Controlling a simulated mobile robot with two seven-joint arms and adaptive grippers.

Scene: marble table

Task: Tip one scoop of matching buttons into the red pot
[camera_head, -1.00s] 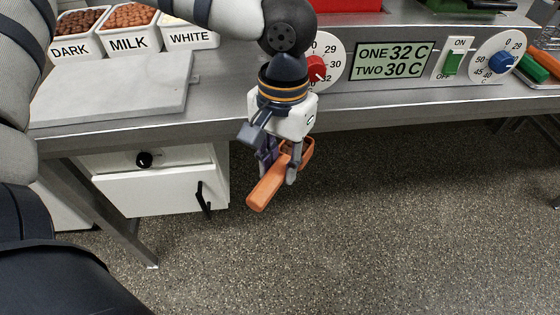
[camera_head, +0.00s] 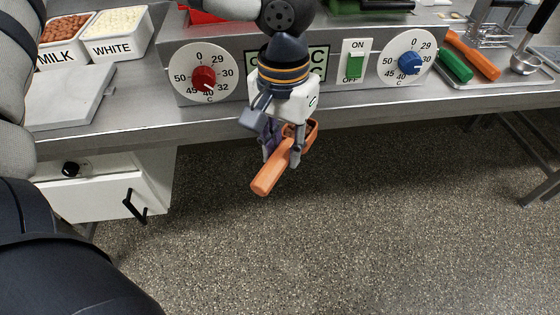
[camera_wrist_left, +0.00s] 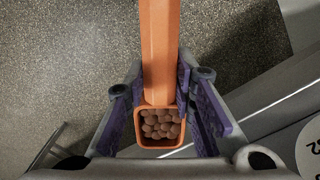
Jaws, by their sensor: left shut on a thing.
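My left gripper (camera_head: 282,152) is shut on an orange scoop (camera_head: 271,174), in front of the table edge and above the floor. The handle slopes down toward the lower left. The left wrist view shows the scoop's handle (camera_wrist_left: 160,50) between the purple-padded fingers and brown buttons (camera_wrist_left: 160,124) in its square bowl. The red pot (camera_head: 204,14) shows only as a red part above the left dial, cut off by the top edge. The milk bin (camera_head: 64,30) holds brown buttons and the white bin (camera_head: 115,32) holds cream ones, at the back left. My right gripper is out of view.
The control panel (camera_head: 235,66) has a red dial (camera_head: 203,78), a blue dial (camera_head: 410,63) and a green switch (camera_head: 355,66). My arm hides most of its display. A green pot (camera_head: 370,6) is cut off at the top. A tray (camera_head: 500,72) with green and orange tools lies right.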

